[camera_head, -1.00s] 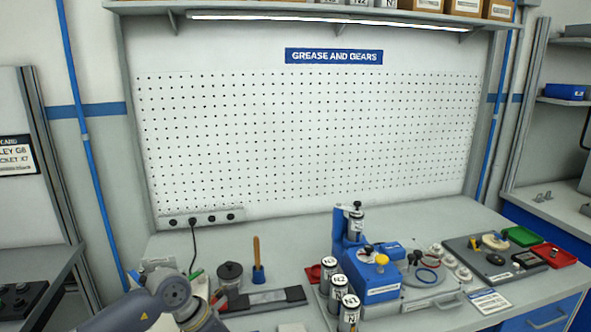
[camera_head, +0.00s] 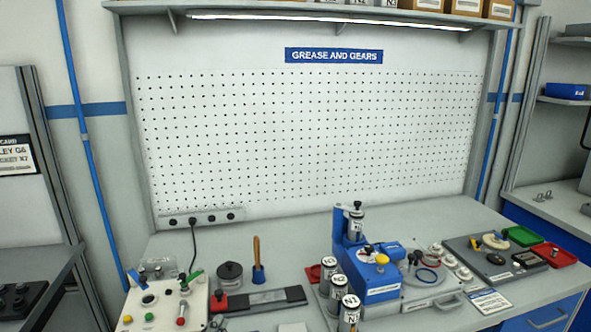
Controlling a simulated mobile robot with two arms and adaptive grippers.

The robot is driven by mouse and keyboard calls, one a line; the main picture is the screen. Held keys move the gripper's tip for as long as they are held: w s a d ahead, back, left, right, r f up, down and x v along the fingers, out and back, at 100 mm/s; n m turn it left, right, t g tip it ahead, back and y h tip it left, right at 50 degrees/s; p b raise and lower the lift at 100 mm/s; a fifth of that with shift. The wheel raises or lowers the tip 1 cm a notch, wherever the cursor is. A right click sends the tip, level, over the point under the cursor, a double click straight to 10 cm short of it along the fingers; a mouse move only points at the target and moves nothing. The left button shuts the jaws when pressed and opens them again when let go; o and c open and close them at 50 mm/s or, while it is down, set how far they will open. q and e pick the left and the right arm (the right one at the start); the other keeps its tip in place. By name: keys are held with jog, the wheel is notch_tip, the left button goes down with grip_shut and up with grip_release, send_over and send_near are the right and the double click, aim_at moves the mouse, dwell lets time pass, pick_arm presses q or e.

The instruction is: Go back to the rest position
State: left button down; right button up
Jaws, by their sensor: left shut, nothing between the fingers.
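Neither of my grippers shows in the head view now, and no part of my arms is in the picture. The workbench (camera_head: 290,225) in front of me is in full view along its back and right. A pale control box (camera_head: 163,313) with coloured buttons and small levers stands at its front left, with nothing of mine in front of it.
A blue machine (camera_head: 372,268) stands right of centre, with several white cans (camera_head: 349,312) before it. A dark pot (camera_head: 230,274) and a wooden-handled brush (camera_head: 257,262) stand left of centre. Green (camera_head: 521,236) and red (camera_head: 556,255) trays lie at right.

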pick_arm(q)
jog(key=s+a+f+n+g+y, duration=0.1)
jog(key=s+a+f+n+g, duration=0.2)
jog(key=s+f, duration=0.35)
jog(key=s+a+f+n+g+y, duration=0.1)
jog(key=s+a+f+n+g, duration=0.1)
jog(key=s+f+g, duration=0.35)
jog(key=s+f+n+g+h, duration=0.1)
jog(key=s+f+g, duration=0.1)
jog(key=s+f, duration=0.35)
jog(key=s+f+n+g, duration=0.1)
jog(key=s+f+g, duration=0.15)
jog(key=s, duration=0.65)
notch_tip(320, 180, down, 27)
jog(key=s+g, duration=0.2)
jog(key=s+a+f, duration=0.2)
jog(key=s+f, duration=1.2)
jog(key=s, duration=0.2)
jog(key=shift+s+a+f+g, duration=0.25)
jog(key=shift+f+g, duration=0.1)
jog(key=shift+g, duration=0.05)
